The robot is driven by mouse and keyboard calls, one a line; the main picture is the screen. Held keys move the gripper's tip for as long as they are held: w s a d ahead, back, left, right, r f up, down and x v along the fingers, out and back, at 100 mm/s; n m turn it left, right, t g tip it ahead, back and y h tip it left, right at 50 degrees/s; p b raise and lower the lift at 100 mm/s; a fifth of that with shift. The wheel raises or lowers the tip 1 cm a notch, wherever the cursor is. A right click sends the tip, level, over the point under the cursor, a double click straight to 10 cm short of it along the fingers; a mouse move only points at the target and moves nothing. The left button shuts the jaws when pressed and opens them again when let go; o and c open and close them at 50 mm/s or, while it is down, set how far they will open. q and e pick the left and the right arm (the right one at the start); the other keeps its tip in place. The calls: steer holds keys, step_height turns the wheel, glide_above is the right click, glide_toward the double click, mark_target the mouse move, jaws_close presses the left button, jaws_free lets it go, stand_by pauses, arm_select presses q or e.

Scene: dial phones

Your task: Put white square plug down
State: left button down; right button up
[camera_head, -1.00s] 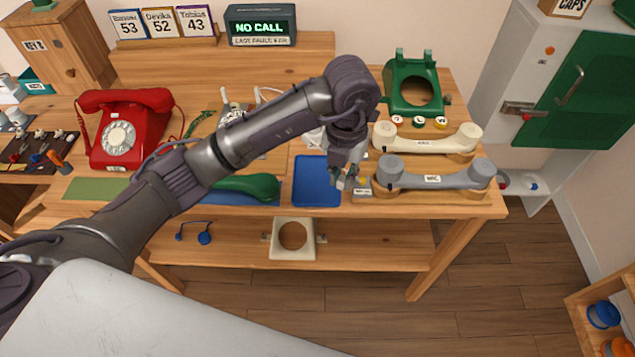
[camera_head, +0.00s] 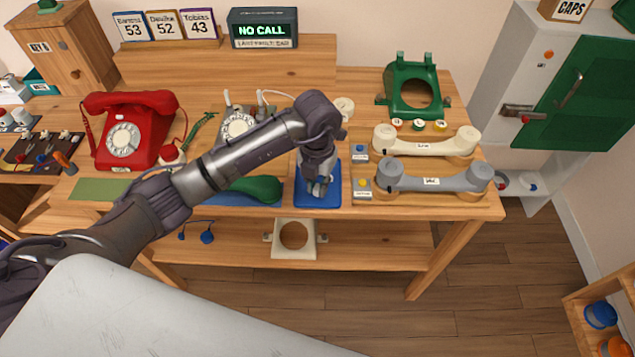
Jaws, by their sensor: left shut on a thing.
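My left gripper (camera_head: 319,190) points down over the blue tray (camera_head: 303,203) near the front edge of the wooden table. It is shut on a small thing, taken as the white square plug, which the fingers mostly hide. Only a pale patch shows at the fingertips, so its shape is unclear. I cannot tell whether the plug touches the tray. My right gripper is not in view.
Right of the tray are small blue and yellow-topped pieces, then a cream handset (camera_head: 425,146) and a grey handset (camera_head: 432,180). A green handset (camera_head: 262,189) lies to the left. A red phone (camera_head: 128,130) and a green phone shell (camera_head: 413,88) stand farther back.

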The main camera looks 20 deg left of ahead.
mark_target(317, 187)
arm_select(q)
steer(key=shift+f, duration=0.1)
steer(key=c, duration=1.1)
jaws_free()
steer(key=shift+r, duration=0.25)
step_height(317, 187, up, 12)
steer(key=b, duration=0.1)
steer(key=shift+b, duration=0.3)
steer(key=shift+f, duration=0.1)
